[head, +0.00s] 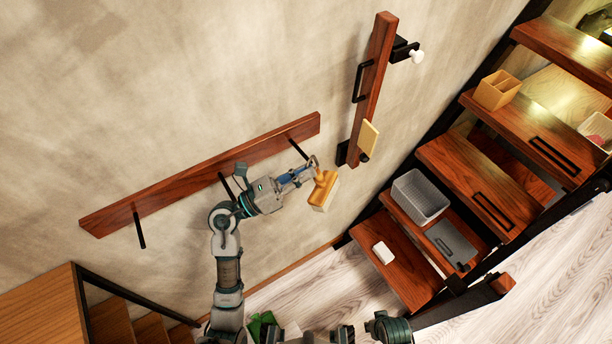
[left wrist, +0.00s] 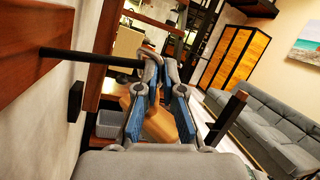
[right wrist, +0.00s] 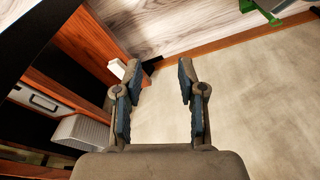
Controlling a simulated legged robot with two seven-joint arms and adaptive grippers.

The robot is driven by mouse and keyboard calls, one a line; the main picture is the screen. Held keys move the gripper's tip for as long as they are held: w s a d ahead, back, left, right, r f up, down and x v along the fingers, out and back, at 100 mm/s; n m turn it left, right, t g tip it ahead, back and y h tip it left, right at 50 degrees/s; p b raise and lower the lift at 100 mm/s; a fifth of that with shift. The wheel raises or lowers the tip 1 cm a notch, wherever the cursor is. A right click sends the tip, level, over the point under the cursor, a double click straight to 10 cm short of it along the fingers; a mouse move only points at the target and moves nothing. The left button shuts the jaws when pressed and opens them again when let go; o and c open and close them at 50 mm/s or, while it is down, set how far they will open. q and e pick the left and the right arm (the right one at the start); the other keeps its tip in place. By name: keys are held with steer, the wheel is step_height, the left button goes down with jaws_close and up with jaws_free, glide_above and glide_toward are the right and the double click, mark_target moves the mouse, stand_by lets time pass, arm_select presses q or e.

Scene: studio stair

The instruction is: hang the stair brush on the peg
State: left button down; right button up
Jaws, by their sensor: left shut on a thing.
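The stair brush (head: 323,190), with a tan wooden body and pale bristles, is held in my left gripper (head: 308,172) beside the wall rail. The gripper is shut on it; the brush also shows between and beyond the fingers in the left wrist view (left wrist: 163,126). I cannot tell whether the loop is around the peg. My right gripper (right wrist: 157,85) is open and empty.
The wooden rail (head: 180,183) also carries a middle and a lower left peg (head: 139,229). A second wooden rail (head: 373,90) stands to the right. Stair treads at right hold a grey basket (head: 420,196) and a white block (head: 383,252). Steps descend at lower left.

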mark_target(303, 156)
arm_select(q)
steer(key=shift+w+a+r+t, duration=0.25)
steer(key=shift+w+a+t, duration=0.15)
steer(key=shift+w+a, duration=0.35)
steer(key=w+a, duration=0.1)
steer(key=w+a+f+b, duration=0.1)
steer(key=shift+w+n, duration=0.3)
steer(key=shift+w, duration=0.05)
steer(key=shift+d+f, duration=0.25)
arm_select(e)
steer(key=v, duration=0.4)
steer(key=shift+w+a+r, duration=0.25)
steer(key=shift+a, duration=0.1)
arm_select(q)
steer(key=shift+f, duration=0.1)
arm_select(e)
steer(key=shift+d+f, duration=0.1)
steer(key=shift+d, duration=0.05)
arm_select(q)
steer(key=shift+s+d, duration=0.1)
arm_select(e)
steer(key=shift+w, duration=0.25)
